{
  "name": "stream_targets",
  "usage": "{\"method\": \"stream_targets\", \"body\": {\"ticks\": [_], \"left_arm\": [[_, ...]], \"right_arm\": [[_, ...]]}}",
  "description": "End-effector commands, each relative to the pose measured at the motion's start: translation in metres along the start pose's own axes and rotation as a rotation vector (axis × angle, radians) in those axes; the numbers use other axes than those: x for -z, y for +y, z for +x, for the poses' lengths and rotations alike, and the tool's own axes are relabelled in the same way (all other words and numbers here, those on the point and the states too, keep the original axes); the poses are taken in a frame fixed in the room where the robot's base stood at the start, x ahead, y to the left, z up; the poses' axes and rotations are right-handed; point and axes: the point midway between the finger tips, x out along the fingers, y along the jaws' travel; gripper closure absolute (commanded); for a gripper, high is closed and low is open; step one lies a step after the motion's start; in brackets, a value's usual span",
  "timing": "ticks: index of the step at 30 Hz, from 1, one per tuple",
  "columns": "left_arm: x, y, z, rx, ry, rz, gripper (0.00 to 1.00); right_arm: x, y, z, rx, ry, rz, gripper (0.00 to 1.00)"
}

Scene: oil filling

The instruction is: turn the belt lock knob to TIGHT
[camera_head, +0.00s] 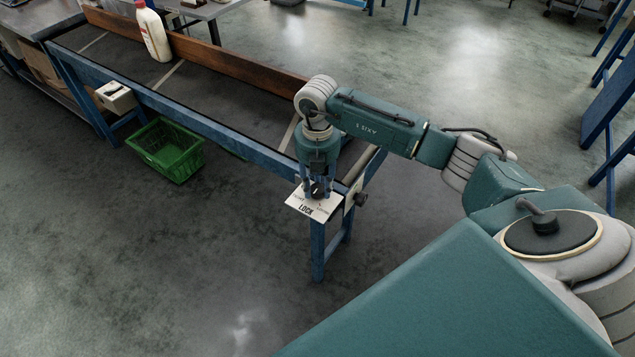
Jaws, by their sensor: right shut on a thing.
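The belt lock knob (318,191) is a small dark knob on a white plate marked LOCK (306,207) at the near end of the conveyor. My right gripper (318,188) points straight down over the plate and is shut on the knob, with its fingers around it. The fingers and the wrist hide much of the knob and part of the plate's lettering, so I cannot read which way the knob points. My left gripper is not in view.
The conveyor (225,97) has a blue frame and a brown side board (235,66). A white bottle with a red label (153,32) stands on its belt. A green basket (166,149) sits on the floor below. A dark side knob (361,199) is close right of the plate.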

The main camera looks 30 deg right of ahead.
Motion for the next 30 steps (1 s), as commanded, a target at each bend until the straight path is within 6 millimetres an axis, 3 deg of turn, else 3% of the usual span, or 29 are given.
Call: {"method": "stream_targets", "body": {"ticks": [18,30], "left_arm": [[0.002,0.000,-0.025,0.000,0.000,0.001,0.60],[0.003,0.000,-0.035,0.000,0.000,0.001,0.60]], "right_arm": [[-0.001,0.000,-0.003,-0.001,-0.001,0.569,0.94],[-0.001,0.001,-0.002,-0.004,-0.001,0.797,0.94]]}}
